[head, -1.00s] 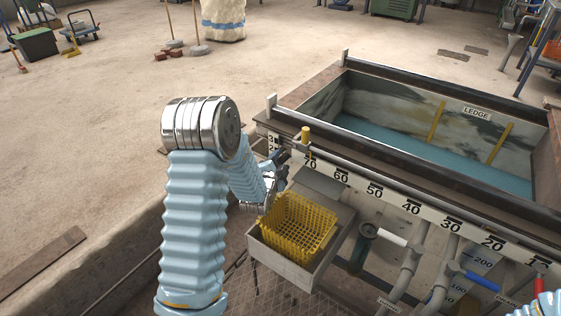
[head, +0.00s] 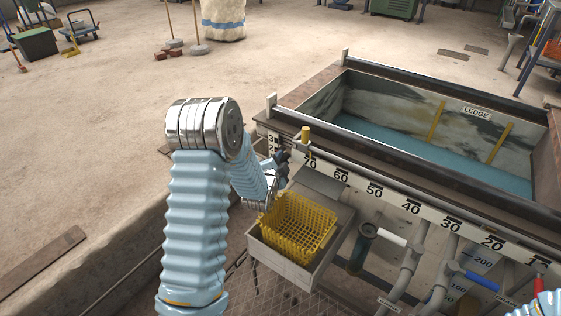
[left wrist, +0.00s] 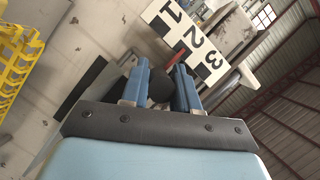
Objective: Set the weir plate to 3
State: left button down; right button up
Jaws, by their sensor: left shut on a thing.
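The white scale plate (left wrist: 193,42) with black marks and the numbers 1, 2 and 3 shows in the left wrist view. In the head view, part of this scale (head: 271,141) shows at the tank's near left corner. A red pointer (left wrist: 175,57) lies at the scale's edge, close to the mark by 2. My left gripper (left wrist: 162,76) is shut on a dark handle (left wrist: 160,90), partly hidden between its blue fingers. In the head view, the left gripper (head: 283,157) is just below the scale, partly hidden by my arm. The right gripper is not in view.
A yellow basket (head: 298,226) sits in a grey tray (head: 287,268) just right of the left gripper. The tank's front rail carries a long numbered scale (head: 375,190) and a yellow knob (head: 305,134). Pipes and valves fill the lower right.

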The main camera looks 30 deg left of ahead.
pick_arm(q)
notch_tip(320, 180, up, 4)
jog(key=shift+r+p, duration=0.25)
jog(key=shift+p, duration=0.45)
jog(key=shift+w+f, duration=0.1)
jog(key=c, duration=0.9)
grip_release()
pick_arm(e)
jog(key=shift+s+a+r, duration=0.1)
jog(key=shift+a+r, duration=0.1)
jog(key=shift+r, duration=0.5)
